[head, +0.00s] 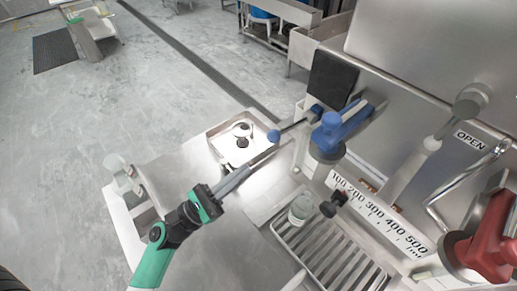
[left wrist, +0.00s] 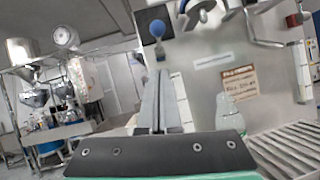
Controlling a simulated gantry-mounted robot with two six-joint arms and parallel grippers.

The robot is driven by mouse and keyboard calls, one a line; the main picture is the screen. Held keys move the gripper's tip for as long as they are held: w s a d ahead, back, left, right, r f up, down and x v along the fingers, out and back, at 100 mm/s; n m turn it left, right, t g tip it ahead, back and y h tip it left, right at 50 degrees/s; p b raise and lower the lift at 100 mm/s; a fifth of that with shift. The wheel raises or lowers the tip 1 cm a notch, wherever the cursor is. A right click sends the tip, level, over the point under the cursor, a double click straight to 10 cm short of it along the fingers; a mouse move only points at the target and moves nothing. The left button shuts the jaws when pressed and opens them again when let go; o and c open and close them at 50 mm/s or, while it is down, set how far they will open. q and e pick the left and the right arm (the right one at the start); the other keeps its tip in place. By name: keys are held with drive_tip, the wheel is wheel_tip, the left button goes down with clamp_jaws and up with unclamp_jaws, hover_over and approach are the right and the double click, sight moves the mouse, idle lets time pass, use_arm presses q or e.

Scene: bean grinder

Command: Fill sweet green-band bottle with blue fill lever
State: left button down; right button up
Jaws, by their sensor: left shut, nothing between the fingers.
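The blue fill lever's round knob (head: 274,136) sits on a rod running to the blue valve (head: 335,132) on the machine. My left gripper (head: 246,170) is shut and empty. In the head view its tips are below and left of the knob, apart from it. In the left wrist view the blue knob (left wrist: 157,28) shows just beyond the closed fingertips (left wrist: 163,74). A small pale, greenish bottle (head: 301,208) stands upright at the back left of the slatted drip tray (head: 338,262). It also shows in the left wrist view (left wrist: 229,114). Its band colour is too small to tell.
A steel sink (head: 216,131) lies beyond my gripper. A black knob (head: 330,207) is beside the bottle, before a numbered scale (head: 375,212). A red valve (head: 490,245) is at far right. The steel counter (head: 225,245) in front is clear.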

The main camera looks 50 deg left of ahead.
use_arm(q)
drive_tip(key=w+d+r+p, duration=0.1)
drive_tip(key=w+r+p, duration=0.2)
drive_tip(key=w+r, duration=0.1)
drive_tip(key=shift+w+r, duration=0.25)
drive_tip(key=shift+r, duration=0.55)
use_arm(e)
drive_tip(key=shift+r, duration=1.7)
